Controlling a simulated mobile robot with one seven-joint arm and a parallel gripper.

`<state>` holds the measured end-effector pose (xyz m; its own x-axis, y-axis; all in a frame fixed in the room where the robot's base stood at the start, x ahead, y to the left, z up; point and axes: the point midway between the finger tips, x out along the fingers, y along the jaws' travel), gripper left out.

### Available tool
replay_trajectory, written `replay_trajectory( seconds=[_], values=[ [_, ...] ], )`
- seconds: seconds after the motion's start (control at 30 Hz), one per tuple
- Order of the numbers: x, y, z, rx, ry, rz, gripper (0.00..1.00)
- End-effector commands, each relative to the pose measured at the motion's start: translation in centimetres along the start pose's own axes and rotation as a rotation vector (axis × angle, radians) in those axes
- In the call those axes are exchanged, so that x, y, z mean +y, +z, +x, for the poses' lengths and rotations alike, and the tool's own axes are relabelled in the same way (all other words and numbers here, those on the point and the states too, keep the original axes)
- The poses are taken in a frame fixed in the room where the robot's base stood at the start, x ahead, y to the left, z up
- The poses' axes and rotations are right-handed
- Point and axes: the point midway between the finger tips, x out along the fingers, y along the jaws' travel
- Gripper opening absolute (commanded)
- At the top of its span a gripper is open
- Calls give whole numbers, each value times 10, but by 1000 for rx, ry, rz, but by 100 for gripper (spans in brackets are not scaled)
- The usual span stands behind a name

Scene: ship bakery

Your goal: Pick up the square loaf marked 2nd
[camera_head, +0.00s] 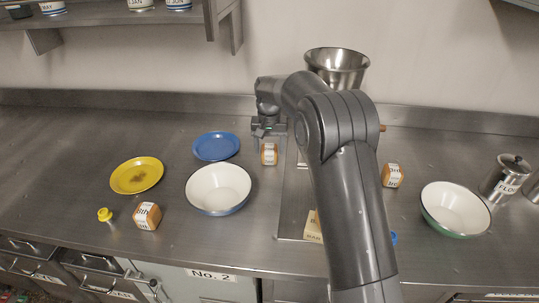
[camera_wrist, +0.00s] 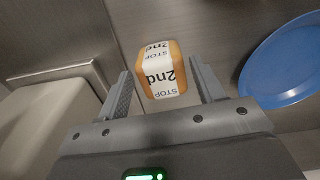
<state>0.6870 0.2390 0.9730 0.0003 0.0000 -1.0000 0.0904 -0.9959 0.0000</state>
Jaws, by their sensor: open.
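The square loaf marked 2nd (camera_wrist: 160,72) is a small brown block with a white printed band reading "2nd" and "STOP". In the wrist view it lies between and slightly beyond the two open fingers of my gripper (camera_wrist: 163,88), with a gap on each side. In the head view this loaf (camera_head: 269,154) stands on the steel counter right of the blue plate, its print too small to read. My gripper (camera_head: 267,132) is just behind and above it there, pointing down, with its fingers hard to make out.
A blue plate (camera_head: 216,147) and a white bowl (camera_head: 219,189) are left of the loaf. A yellow plate (camera_head: 137,175) and another loaf (camera_head: 147,216) are further left. A third loaf (camera_head: 392,176) and a green-rimmed bowl (camera_head: 455,209) are right. My arm hides the middle counter.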

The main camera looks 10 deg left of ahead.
Motion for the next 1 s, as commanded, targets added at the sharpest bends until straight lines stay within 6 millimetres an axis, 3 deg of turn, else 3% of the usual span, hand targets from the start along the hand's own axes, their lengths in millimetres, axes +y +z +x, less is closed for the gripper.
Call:
replay_trajectory(
  seconds=[0.2,0.5,0.93,1.0],
  values=[
    [0,0,32,-2,1,0,62],
    [0,0,38,0,0,0,62],
    [0,0,38,0,0,0,28],
    [0,0,38,0,0,0,27]
  ],
)
